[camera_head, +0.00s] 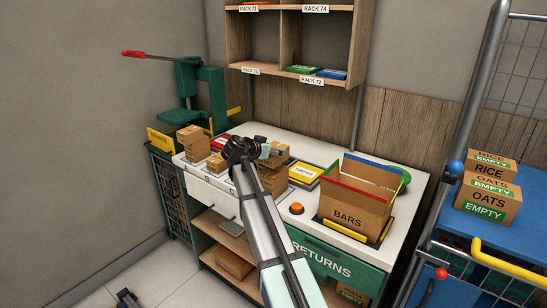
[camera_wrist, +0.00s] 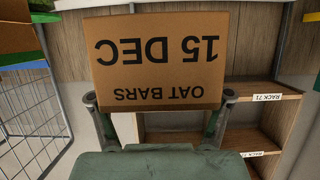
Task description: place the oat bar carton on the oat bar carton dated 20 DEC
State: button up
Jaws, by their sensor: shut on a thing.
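My gripper (camera_wrist: 159,98) is shut on an oat bar carton (camera_wrist: 162,60), a brown box printed OAT BARS 15 DEC that appears upside down in the wrist view. A finger shows at each side of it. In the head view my gripper (camera_head: 264,151) is over the middle of the white counter, by a stack of brown cartons (camera_head: 274,182). The arm hides part of this stack, and I cannot tell whether the held carton touches it. More small cartons (camera_head: 191,141) stand at the counter's left. No 20 DEC date is readable in either view.
An open box marked BARS (camera_head: 352,208) stands on the white counter (camera_head: 320,163) at the right. An orange button (camera_head: 296,208) and a yellow-topped item (camera_head: 303,172) lie between. A green press (camera_head: 200,92) stands at left. Rack shelves (camera_head: 290,40) hang above the back.

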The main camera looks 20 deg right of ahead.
jog(key=shift+f+p, duration=0.4)
jog(key=shift+f, duration=1.45)
jog(key=shift+f+b, duration=0.2)
jog(key=shift+b, duration=0.1)
jog(key=o, duration=1.2)
jog(key=shift+o, duration=0.2)
jog(key=shift+r, duration=0.15)
